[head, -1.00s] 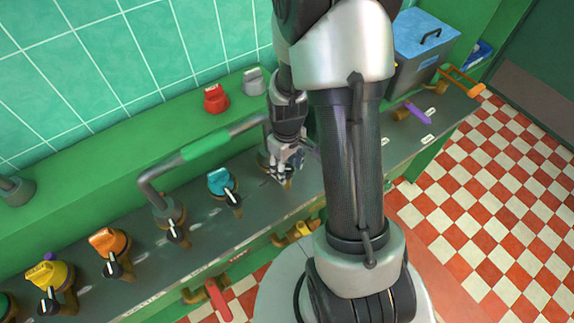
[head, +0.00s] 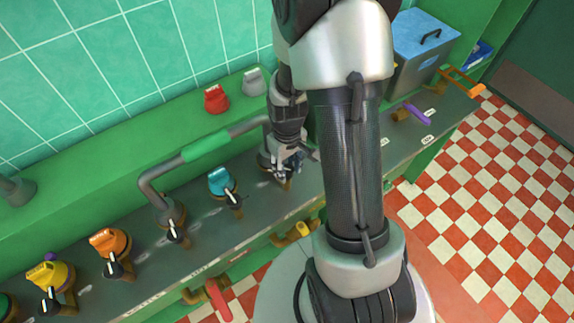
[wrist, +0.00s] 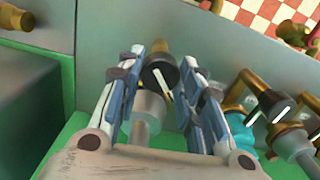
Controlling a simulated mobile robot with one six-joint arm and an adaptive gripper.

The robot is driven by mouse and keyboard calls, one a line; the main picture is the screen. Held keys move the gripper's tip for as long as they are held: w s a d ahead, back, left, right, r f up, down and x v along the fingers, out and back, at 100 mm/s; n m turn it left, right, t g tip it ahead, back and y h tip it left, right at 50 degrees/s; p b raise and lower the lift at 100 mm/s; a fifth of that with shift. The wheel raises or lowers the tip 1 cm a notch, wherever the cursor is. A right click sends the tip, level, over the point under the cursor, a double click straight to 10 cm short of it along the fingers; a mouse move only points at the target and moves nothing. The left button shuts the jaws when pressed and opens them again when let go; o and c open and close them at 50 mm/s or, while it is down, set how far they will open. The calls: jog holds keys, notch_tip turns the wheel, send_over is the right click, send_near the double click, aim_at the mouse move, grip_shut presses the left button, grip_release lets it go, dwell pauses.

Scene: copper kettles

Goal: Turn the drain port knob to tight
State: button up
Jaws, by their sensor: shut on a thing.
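A black round knob (wrist: 158,72) with a white pointer line sits between the two fingers of my gripper (wrist: 162,65) in the wrist view. The fingers are shut on the knob, one on each side. Its pointer line runs down and slightly right in that view. Brass fitting (wrist: 153,47) shows behind it and a grey cylinder (wrist: 148,106) in front. In the head view my gripper (head: 284,170) is down at the counter, right of the teal-handled valve (head: 220,181), and hides most of the knob. No label at this knob is readable.
The green-edged counter (head: 213,236) carries a row of black pointer knobs with orange (head: 108,240) and yellow (head: 47,274) valves to the left. A bent pipe with a green sleeve (head: 205,146) runs close to my gripper. A grey bin (head: 420,50) stands at the right.

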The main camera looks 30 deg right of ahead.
aim_at(287, 169)
jog(key=m, duration=0.4)
jog(key=shift+m+p, duration=0.3)
jog(key=shift+m, duration=1.7)
jog(key=o, duration=1.1)
jog(key=shift+c, duration=0.2)
notch_tip(287, 169, up, 12)
